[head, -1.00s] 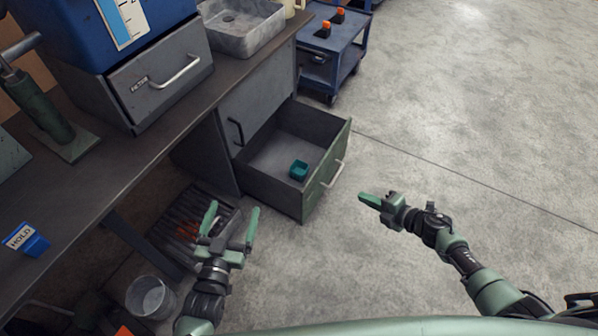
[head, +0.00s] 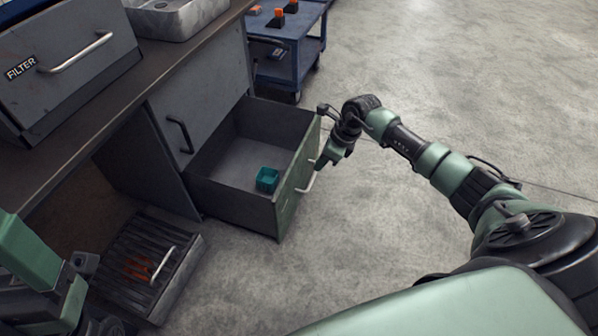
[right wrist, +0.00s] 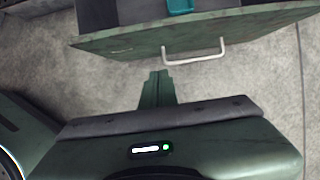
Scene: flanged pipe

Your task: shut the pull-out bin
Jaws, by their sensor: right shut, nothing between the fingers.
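The pull-out bin (head: 290,196) stands open under the bench, a grey box with a worn green front and a pale bar handle (head: 308,181). A small teal open box (head: 267,179) lies inside it. My right gripper (head: 322,164) is shut and empty, just outside the green front near the handle. In the right wrist view its closed fingers (right wrist: 157,78) point at the front (right wrist: 120,46), just left of and below the handle (right wrist: 195,57). I cannot tell if they touch. Parts of my left arm show at the lower left; its finger state is unclear.
A slatted dark crate (head: 182,283) with a pale handle lies on the floor. A blue cart (head: 290,62) stands behind. The floor at right is clear.

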